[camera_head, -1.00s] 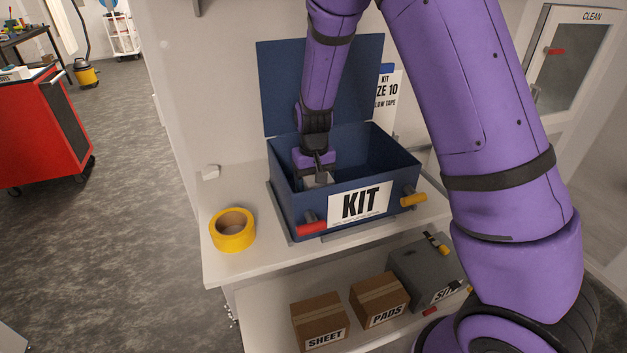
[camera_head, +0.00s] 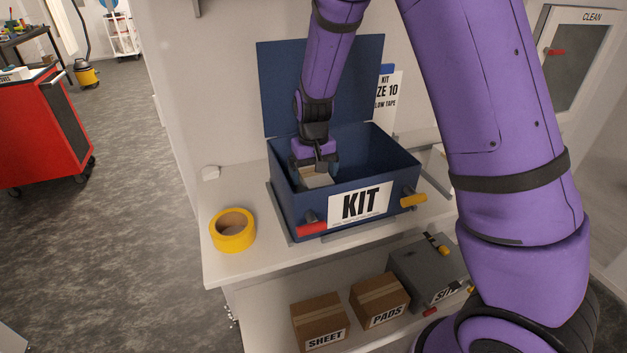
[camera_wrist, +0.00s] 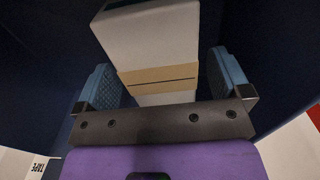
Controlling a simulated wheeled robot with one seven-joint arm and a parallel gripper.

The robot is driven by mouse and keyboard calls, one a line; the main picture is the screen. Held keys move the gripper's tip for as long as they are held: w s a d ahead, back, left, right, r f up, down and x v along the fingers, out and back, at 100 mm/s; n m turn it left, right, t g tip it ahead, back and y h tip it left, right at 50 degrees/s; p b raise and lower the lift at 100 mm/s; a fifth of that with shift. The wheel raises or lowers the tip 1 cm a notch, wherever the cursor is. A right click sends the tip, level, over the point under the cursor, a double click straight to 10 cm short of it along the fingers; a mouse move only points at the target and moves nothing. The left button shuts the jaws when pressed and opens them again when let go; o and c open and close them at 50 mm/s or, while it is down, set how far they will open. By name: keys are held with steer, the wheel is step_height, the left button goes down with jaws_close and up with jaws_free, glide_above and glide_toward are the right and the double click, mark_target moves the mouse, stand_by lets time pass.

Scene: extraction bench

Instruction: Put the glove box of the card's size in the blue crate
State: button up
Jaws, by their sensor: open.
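The blue crate (camera_head: 287,207) marked KIT stands on the bench with its lid raised. My gripper (camera_head: 316,171) is inside the crate at its left part, pointing down. A white and tan box (camera_head: 315,180) lies under it in the crate. In the wrist view the box (camera_wrist: 152,42) is between the two blue finger pads, with a dark gap on each side, so the jaws are open around it. Its printed size is not visible. The card (camera_head: 388,98) behind the crate reads KIT, "ZE 10" and "LOW TAPE", partly hidden by the lid.
The crate front has a red latch (camera_head: 312,229) and a yellow latch (camera_head: 413,200). The lower shelf holds SHEET (camera_head: 320,322) and PADS (camera_head: 380,299) cartons and a grey case (camera_head: 428,270). The raised lid (camera_head: 320,85) stands behind my gripper.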

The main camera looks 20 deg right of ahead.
step_height(320, 180, up, 9)
steer(key=shift+r, duration=0.1)
steer(key=shift+s+d+r, duration=0.15)
steer(key=shift+r, duration=0.25)
steer(key=s+d+r+t+y, duration=0.1)
steer(key=s+d+r+t, duration=0.15)
steer(key=s+r, duration=0.65)
steer(key=s+d+r+t, duration=0.1)
steer(key=s+d+r, duration=0.3)
steer(key=s+r, duration=0.45)
steer(key=s+t+h, duration=0.1)
steer(key=s, duration=1)
steer(key=shift+s+d+f+t, duration=0.25)
steer(key=shift+d+t, duration=0.1)
steer(key=shift+d, duration=0.1)
